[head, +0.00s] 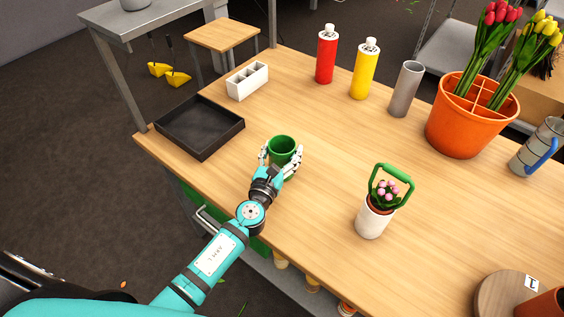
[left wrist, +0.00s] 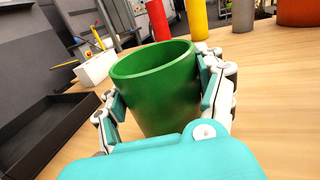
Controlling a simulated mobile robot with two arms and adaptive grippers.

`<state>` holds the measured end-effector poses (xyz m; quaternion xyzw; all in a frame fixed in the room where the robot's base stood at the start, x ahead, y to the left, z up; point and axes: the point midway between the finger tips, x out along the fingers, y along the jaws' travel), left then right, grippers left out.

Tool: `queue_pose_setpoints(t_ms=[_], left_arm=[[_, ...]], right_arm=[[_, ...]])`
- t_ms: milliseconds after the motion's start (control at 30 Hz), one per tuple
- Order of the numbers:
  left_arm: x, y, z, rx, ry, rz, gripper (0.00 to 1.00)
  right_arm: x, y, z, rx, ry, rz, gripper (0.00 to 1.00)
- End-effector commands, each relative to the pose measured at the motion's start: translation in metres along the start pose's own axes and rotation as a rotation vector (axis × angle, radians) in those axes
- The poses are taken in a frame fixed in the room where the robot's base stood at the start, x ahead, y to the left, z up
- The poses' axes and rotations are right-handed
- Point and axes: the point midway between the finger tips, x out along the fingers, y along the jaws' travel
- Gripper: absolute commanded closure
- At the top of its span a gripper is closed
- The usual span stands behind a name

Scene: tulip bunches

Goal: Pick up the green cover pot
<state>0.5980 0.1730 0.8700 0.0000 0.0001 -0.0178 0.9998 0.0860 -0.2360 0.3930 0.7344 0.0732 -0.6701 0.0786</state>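The green cover pot (head: 282,148) stands upright on the wooden table near its front left edge. It looks empty in the head view. My left gripper (head: 281,160) is around it, with one finger on each side. In the left wrist view the green cover pot (left wrist: 160,85) fills the middle, between the two fingers of the left gripper (left wrist: 164,100). The right finger pad appears to lie against the wall of the pot, and the left one is very close or touching. Whether the fingers grip firmly cannot be told. My right gripper is not in view.
A black tray (head: 160,126) and a white divided box (head: 240,94) stand left of the pot. A white pot with pink flowers and a green handle (head: 374,219) stands to the right. Red (head: 326,54) and yellow (head: 364,70) bottles stand behind. The table between is clear.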

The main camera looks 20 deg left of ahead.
Motion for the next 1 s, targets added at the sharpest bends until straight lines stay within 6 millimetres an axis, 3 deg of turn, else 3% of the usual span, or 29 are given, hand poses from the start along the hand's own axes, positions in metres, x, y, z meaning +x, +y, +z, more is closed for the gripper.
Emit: queue_pose_setpoints(t_ms=[33,167,600,967,1000], left_arm=[[0.000,0.000,0.000,0.000,0.000,0.000,0.50],[0.000,0.000,0.000,0.000,0.000,0.000,0.67],[0.000,0.000,0.003,0.000,-0.001,0.000,0.68],[-0.001,-0.001,0.044,-0.001,-0.001,-0.001,0.68],[-0.010,-0.007,0.036,-0.002,0.002,-0.004,0.68]], right_arm=[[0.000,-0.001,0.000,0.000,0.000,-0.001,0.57],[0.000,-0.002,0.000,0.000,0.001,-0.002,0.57],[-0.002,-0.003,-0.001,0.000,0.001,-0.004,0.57],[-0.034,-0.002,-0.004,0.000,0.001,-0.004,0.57],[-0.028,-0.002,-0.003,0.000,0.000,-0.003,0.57]])
